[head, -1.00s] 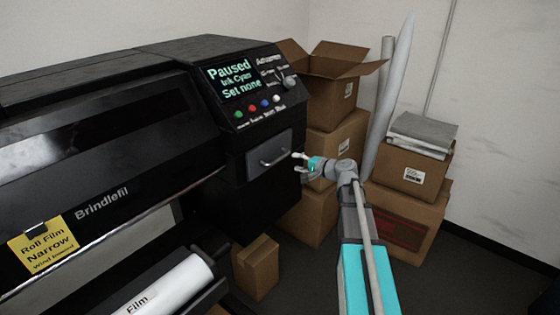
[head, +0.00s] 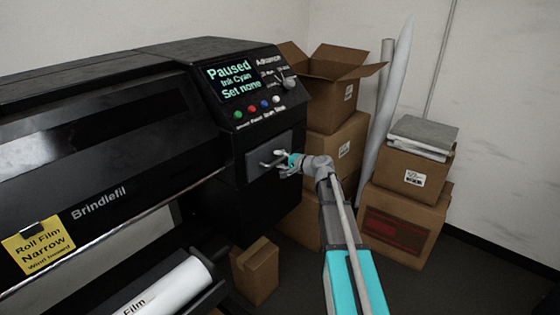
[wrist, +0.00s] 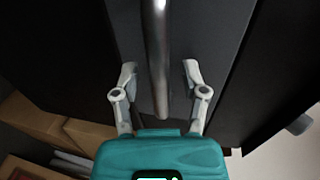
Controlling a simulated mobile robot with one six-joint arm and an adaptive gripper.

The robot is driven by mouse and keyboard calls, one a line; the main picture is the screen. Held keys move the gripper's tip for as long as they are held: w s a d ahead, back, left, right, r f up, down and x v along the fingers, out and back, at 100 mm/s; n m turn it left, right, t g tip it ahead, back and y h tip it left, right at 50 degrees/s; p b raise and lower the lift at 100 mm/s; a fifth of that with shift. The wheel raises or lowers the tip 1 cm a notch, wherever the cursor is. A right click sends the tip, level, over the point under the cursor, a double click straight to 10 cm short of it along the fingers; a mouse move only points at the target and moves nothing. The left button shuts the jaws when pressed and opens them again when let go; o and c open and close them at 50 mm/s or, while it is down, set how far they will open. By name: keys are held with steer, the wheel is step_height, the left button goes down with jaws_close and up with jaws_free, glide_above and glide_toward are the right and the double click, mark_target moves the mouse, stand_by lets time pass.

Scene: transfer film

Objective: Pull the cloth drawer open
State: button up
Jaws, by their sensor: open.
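The cloth drawer (head: 258,163) is a grey panel on the front right of the black printer, below the control panel; it looks shut. Its metal bar handle (head: 267,164) shows in the head view, partly hidden by my gripper (head: 283,160). In the wrist view the handle (wrist: 157,50) runs down the middle, and the drawer front (wrist: 205,35) lies behind it. My gripper (wrist: 158,76) is open, with one fingertip on each side of the handle's line. There is a gap between each finger and the bar. I cannot tell how deep the handle sits between the fingers.
The printer's screen (head: 230,83) reads Paused, with buttons and a knob beside it. Stacked cardboard boxes (head: 337,140) stand right of the printer, behind my arm. A small box (head: 256,270) is on the floor below. A film roll (head: 170,288) is at lower left.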

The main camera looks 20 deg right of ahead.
jaws_close()
steer(key=shift+s, duration=0.15)
